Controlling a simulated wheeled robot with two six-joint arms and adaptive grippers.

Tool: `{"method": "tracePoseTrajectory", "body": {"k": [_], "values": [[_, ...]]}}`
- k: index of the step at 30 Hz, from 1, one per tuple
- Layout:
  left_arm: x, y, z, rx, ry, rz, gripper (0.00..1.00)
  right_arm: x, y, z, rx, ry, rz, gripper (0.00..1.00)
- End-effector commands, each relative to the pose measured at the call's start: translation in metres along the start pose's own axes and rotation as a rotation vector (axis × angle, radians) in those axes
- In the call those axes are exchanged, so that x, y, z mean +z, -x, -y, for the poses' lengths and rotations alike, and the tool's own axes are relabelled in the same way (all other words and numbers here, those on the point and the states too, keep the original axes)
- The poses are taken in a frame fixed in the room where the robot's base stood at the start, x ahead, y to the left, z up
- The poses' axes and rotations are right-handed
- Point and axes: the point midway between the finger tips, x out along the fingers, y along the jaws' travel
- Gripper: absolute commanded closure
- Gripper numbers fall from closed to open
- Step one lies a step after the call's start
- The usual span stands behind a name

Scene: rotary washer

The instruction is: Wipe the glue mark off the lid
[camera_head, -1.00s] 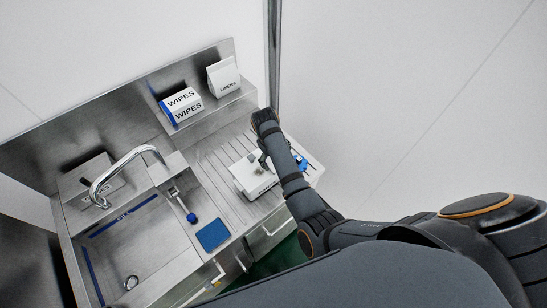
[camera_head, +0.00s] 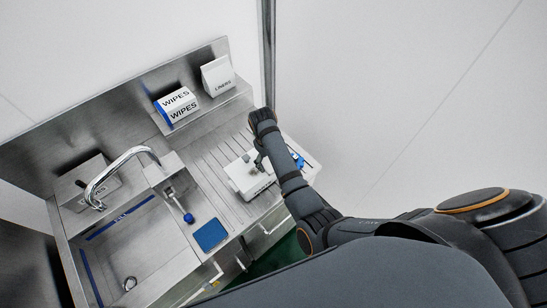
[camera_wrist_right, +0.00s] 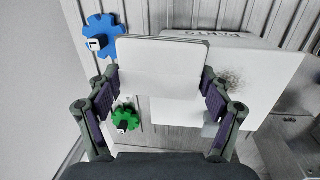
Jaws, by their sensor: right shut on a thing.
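A white box (camera_head: 243,181) with a flat lid stands on the ribbed drainboard. I cannot tell whether the pad touches the lid. In the head view my right gripper (camera_head: 261,163) is over the box, partly hidden by my arm. My left gripper is not in view.
A blue gear (camera_wrist_right: 103,36) and a green gear (camera_wrist_right: 126,117) lie beside the box. A blue pad (camera_head: 211,234) lies by the sink (camera_head: 140,250). The faucet (camera_head: 115,165) stands at left. The wipes box (camera_head: 178,106) and liners pack (camera_head: 217,77) sit on the back shelf.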

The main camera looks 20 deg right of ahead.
Motion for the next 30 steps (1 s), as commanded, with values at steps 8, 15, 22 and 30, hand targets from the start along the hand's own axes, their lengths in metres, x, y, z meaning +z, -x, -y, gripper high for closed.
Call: {"method": "tracePoseTrajectory", "body": {"k": [8, 15, 22, 30], "values": [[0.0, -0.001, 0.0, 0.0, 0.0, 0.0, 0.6, -0.012, 0.009, 0.062, -0.126, 0.042, -0.02, 0.7], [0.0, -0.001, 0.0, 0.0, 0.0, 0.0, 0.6, -0.016, 0.012, 0.049, -0.125, 0.042, -0.028, 0.71], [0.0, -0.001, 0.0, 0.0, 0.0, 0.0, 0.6, -0.019, 0.015, 0.046, -0.12, 0.04, -0.036, 0.71], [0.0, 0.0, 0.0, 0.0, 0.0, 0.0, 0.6, -0.02, 0.015, 0.029, -0.117, 0.039, -0.037, 0.71]]}}
